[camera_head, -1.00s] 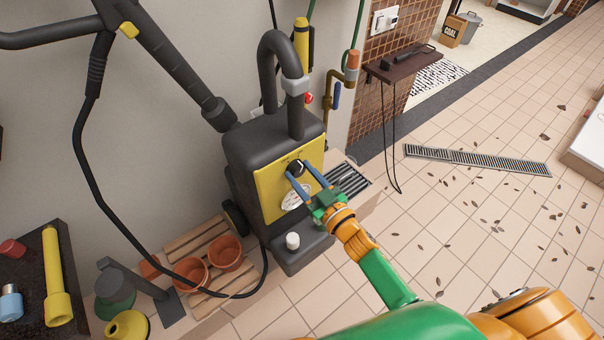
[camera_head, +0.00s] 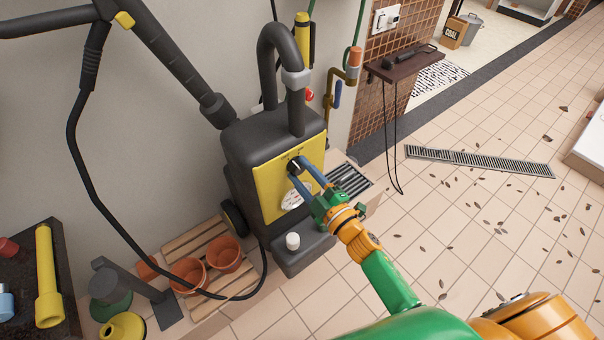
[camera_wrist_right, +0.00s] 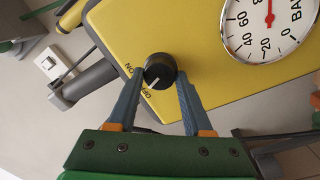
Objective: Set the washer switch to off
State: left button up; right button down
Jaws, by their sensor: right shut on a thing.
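The pressure washer (camera_head: 265,150) is a dark grey unit with a yellow front panel (camera_head: 268,196). Its switch is a round black knob (camera_head: 295,166) with a white line, high on the panel. The knob also shows in the right wrist view (camera_wrist_right: 160,68), where its line points down and left, towards the lettering that looks like OFF. My left gripper is not in view.
A round pressure gauge (camera_wrist_right: 268,22) is on the panel beside the knob. The washer's hose (camera_head: 78,160) hangs at the left. Terracotta pots (camera_head: 224,254) stand on a wooden slatted board (camera_head: 205,240). A dark shelf (camera_head: 402,66) is on the wall.

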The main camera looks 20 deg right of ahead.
jog(key=shift+f+n, duration=0.1)
jog(key=shift+n, duration=0.9)
jog(key=shift+c, duration=1.6)
grip_release()
jog(key=shift+s, duration=0.15)
jog(key=v, duration=0.6)
jog(key=shift+s+d, duration=0.25)
jog(key=shift+s, duration=0.15)
